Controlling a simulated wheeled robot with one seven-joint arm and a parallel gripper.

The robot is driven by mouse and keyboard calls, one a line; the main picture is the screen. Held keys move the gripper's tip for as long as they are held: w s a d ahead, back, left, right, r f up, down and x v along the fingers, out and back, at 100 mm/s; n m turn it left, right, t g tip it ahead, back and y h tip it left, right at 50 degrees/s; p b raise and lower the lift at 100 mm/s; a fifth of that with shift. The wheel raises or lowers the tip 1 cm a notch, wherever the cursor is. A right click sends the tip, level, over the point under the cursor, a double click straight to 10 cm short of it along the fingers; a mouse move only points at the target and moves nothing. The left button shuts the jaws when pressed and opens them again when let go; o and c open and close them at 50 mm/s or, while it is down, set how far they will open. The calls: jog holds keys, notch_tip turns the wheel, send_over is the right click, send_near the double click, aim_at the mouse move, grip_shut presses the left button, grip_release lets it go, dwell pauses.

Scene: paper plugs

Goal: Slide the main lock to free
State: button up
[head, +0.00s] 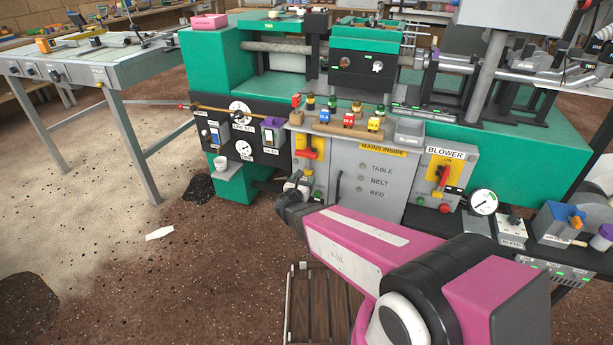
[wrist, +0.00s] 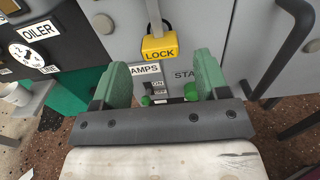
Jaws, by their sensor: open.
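In the head view my gripper end is low at the left front of the grey cabinet (head: 378,190), mostly hidden by my pink arm. A red-orange handle (head: 306,153) on a yellow plate is just above.
A label ending in AMPS (wrist: 145,69) and small green knobs sit between my fingers. A dark bar handle (wrist: 286,48) stands out at the right. The OILER panel (wrist: 40,42) is at the left. The BLOWER lever (head: 442,177) is further right.

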jog(key=v, duration=0.6)
jog(key=shift+d, duration=0.1)
dwell(0.3)
